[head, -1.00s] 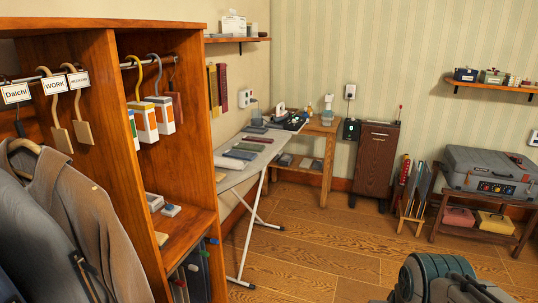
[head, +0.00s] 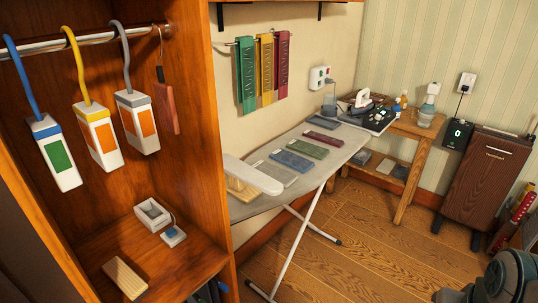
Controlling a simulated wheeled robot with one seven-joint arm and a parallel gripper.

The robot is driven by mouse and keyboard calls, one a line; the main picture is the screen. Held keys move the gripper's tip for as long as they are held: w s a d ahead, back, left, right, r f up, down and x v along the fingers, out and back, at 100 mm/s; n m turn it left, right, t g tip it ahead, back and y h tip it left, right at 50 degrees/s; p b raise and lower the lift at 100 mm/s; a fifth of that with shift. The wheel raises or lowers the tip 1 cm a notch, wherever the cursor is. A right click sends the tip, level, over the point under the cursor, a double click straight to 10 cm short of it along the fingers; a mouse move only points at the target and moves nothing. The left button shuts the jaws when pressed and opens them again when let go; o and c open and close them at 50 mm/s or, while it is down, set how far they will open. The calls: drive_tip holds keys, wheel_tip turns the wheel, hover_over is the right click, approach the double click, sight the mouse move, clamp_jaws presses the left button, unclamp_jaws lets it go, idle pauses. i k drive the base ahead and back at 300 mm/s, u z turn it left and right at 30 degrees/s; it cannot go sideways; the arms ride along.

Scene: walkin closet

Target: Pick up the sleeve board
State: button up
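What looks like the sleeve board (head: 252,174) lies at the near end of the ironing board (head: 262,205), close to the wardrobe's side panel. It has a long, rounded, pale padded top over a light wooden part at its left. The wardrobe panel may hide some of its left end. My gripper is not in view; only a dark green-grey part of my arm shows at the lower right corner.
Folded cloths, including a blue one (head: 292,161), lie along the ironing board. An iron (head: 362,100) stands at its far end. The wardrobe (head: 190,265) bounds the left side. Wooden floor (head: 375,255) is open to the right.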

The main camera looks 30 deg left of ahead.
sight(247, 183)
drive_tip(key=u, duration=0.55)
drive_tip(key=i, duration=1.85)
drive_tip(key=u, duration=0.65)
